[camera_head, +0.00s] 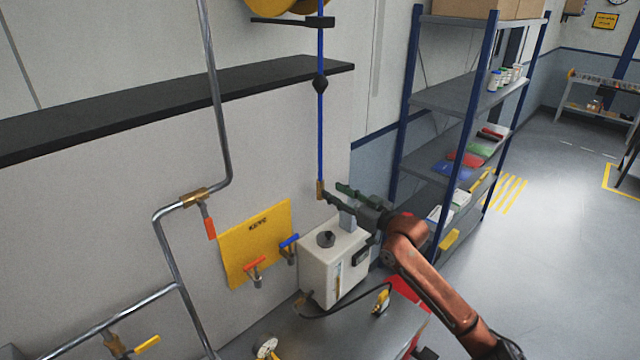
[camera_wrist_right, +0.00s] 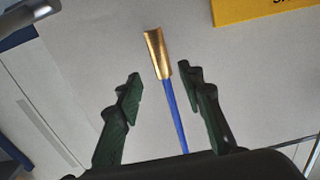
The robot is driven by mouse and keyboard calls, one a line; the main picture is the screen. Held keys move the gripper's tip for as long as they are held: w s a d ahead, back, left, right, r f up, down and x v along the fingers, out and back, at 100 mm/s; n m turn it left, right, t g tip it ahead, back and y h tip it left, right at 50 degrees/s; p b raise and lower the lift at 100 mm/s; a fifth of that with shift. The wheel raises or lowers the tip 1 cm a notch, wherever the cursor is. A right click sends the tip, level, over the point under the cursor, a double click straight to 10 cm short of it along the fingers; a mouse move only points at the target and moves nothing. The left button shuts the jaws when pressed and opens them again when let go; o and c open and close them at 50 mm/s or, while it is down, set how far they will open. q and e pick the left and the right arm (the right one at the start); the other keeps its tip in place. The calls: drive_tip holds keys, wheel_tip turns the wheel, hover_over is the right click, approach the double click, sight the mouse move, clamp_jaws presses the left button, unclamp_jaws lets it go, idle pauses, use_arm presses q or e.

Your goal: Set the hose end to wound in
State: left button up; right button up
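A blue hose (camera_head: 320,135) hangs straight down from a yellow reel (camera_head: 283,7) at the top of the head view. The hose ends in a brass fitting (camera_head: 320,189), which also shows in the right wrist view (camera_wrist_right: 157,54). My right gripper (camera_head: 340,193) is beside the fitting. In the right wrist view the right gripper (camera_wrist_right: 160,88) is open, with the hose and the fitting's lower end in line between its green fingers. I cannot tell whether they touch. My left gripper is out of view.
A white machine box (camera_head: 320,270) with a black knob stands below the right gripper. Pipes with a red-handled valve (camera_head: 209,226) and a yellow panel (camera_head: 240,240) are on the left. A blue-framed shelf (camera_head: 450,98) stands at right. Open floor lies beyond.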

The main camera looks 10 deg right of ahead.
sight(323, 186)
drive_tip(key=p+x, duration=0.1)
drive_tip(key=x, duration=0.4)
drive_tip(key=shift+a+r, duration=0.1)
drive_tip(key=shift+a, duration=0.1)
drive_tip(key=shift+w+a, duration=0.2)
drive_tip(key=shift+w, duration=0.2)
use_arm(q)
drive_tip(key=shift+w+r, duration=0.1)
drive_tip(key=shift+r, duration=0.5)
use_arm(e)
drive_tip(key=shift+w+a, duration=0.2)
drive_tip(key=shift+w, duration=0.05)
drive_tip(key=shift+c, duration=0.2)
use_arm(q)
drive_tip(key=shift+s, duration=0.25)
use_arm(e)
clamp_jaws()
